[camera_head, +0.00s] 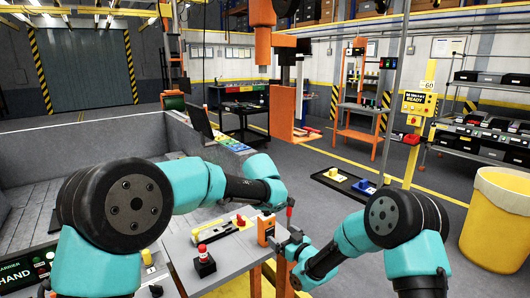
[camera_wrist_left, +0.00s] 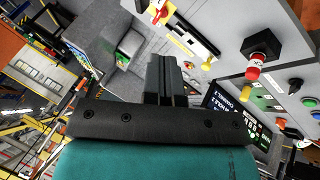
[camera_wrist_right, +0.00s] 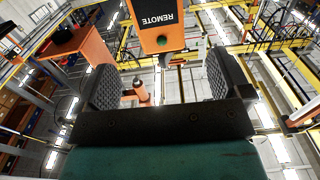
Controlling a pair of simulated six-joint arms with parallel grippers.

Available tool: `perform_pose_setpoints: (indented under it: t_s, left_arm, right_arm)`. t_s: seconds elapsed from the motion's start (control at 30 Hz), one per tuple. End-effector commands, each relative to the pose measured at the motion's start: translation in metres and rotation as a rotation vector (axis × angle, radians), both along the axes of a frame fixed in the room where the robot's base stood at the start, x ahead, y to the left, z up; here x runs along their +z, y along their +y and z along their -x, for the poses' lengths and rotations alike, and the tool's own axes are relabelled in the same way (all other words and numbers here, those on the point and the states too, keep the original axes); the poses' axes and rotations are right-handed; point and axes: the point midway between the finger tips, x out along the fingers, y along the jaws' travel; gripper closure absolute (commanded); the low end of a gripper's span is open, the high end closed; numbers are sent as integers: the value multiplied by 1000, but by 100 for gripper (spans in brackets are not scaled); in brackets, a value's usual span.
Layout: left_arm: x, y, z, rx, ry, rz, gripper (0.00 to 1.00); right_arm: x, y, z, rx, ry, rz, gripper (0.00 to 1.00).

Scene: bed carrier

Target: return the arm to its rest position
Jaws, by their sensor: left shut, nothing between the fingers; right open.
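My left arm comes in from the left over the grey control panel (camera_head: 218,270). In the left wrist view my left gripper (camera_wrist_left: 168,75) is shut, with nothing between its fingers. Its fingertips are hard to make out in the head view. My right gripper (camera_head: 292,245) is at the right edge of the panel. In the right wrist view its two dark fingers (camera_wrist_right: 165,75) stand wide apart. An orange box marked REMOTE (camera_wrist_right: 158,25), with a green button, shows beyond the gap between them. An orange block (camera_head: 265,228) on the panel edge is close beside the right gripper in the head view.
The panel carries a red mushroom button (camera_head: 203,253), also seen in the left wrist view (camera_wrist_left: 252,73), and a yellow slider strip. A black tray (camera_head: 340,187) with coloured parts lies on the floor. A yellow bin (camera_head: 497,220) stands right. A grey walled bed lies left.

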Motion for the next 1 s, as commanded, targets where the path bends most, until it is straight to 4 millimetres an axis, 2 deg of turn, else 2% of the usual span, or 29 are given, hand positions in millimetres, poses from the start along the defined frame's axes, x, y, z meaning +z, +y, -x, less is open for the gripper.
perform_pose_setpoints:
  t_s: [0.13, 0.43, 0.57, 0.67, 0.87, 1.0]
  left_arm:
    - [0, 0, 0, 0, 0, 0, 100]
    - [0, 0, 0, -1, 1, 0, 100]
    - [-13, 4, 2, -23, 22, -3, 100]
    - [-40, 11, 7, -79, 69, -9, 100]
    - [-132, 38, 36, -283, 211, 0, 100]
    - [-196, 59, 67, -430, 283, 32, 100]
  right_arm:
    - [0, -4, 6, 0, -1, 0, 4]
    - [0, -4, 6, 0, 0, 0, 4]
    - [-7, -8, 9, -6, 26, 3, 4]
    - [-24, -16, 15, -21, 84, 10, 4]
    - [-84, -43, 44, -78, 307, 31, 4]
    - [-128, -65, 75, -123, 487, 44, 4]
